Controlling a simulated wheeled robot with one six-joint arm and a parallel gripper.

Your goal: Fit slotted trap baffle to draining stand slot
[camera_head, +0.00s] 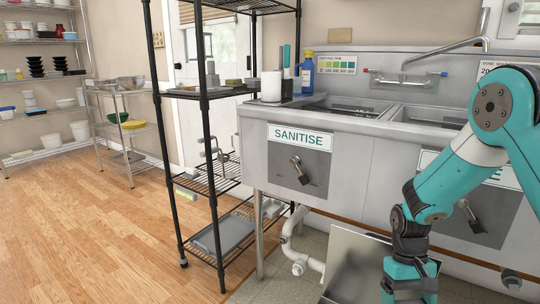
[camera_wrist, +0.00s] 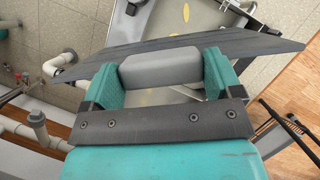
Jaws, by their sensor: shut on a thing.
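My gripper (camera_wrist: 162,78) has its two teal fingers shut on a grey block-like grip, seen in the wrist view. This grip is joined to a wide dark plate (camera_wrist: 95,63) with slanted ends, which I take to be the slotted trap baffle. It is seen nearly edge-on, so its slots cannot be made out. Beyond it is a pale metal panel (camera_wrist: 185,14) with yellow oval marks, partly hidden by the baffle. In the head view a tilted steel panel (camera_head: 350,265) stands left of my arm. I cannot tell whether it belongs to the draining stand. My fingertips are below that view.
The basin unit (camera_head: 340,160) with its SANITISE sign (camera_head: 300,137) stands behind my arm. White drain pipes (camera_head: 298,250) run beneath it and show at the left in the wrist view (camera_wrist: 40,130). A black wire rack (camera_head: 208,170) stands left. Open wooden floor (camera_head: 90,230) lies further left.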

